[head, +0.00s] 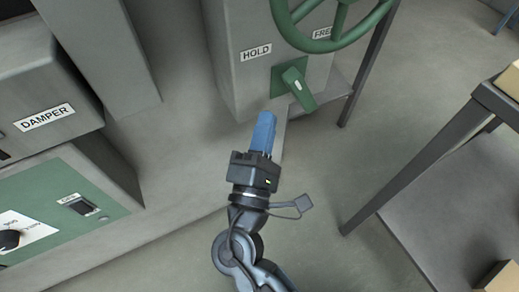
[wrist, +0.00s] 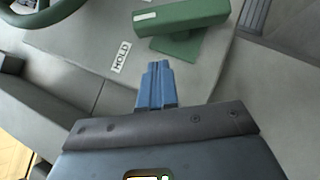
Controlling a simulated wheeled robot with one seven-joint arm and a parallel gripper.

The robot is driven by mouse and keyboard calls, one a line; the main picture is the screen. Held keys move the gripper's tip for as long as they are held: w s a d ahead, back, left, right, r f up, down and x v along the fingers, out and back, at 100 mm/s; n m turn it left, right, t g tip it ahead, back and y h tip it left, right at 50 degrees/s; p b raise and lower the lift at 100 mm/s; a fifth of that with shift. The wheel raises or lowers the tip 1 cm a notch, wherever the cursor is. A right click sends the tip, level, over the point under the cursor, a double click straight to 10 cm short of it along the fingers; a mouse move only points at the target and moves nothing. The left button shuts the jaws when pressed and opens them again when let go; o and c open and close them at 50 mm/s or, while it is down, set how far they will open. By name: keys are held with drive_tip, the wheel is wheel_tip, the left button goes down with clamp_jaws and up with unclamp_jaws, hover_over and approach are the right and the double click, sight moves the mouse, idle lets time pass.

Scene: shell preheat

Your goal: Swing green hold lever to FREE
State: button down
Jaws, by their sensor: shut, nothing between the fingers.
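The green hold lever (head: 298,88) is mounted on a green plate on the front of a grey box, below a HOLD label (head: 256,52) and a partly covered FREE label (head: 322,33). In the head view its handle slants down and to the right. In the wrist view the lever (wrist: 182,18) lies across the top, just beyond my fingertips. My gripper (head: 266,118) has blue fingers that are shut and empty. It is left of and below the lever in the head view, apart from it. The fingers also show in the wrist view (wrist: 155,75).
A green handwheel (head: 335,42) stands above the lever, close to the FREE label. A grey table (head: 440,150) with boxes is at the right. A DAMPER unit (head: 45,115) and a green control panel (head: 75,225) are at the left. Open floor lies between.

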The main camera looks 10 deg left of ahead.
sight(290, 89)
drive_tip(key=shift+w+d+r+p, duration=0.2)
drive_tip(key=shift+w+d+r, duration=0.35)
drive_tip(key=shift+w+d, duration=0.15)
drive_tip(key=shift+w+d+r+p, duration=0.2)
drive_tip(key=shift+w+d+r, duration=0.4)
drive_tip(key=shift+d, duration=0.2)
drive_tip(key=shift+r+m+g+p, duration=0.15)
drive_tip(key=shift+m+g+p, duration=0.15)
drive_tip(key=shift+p, duration=0.2)
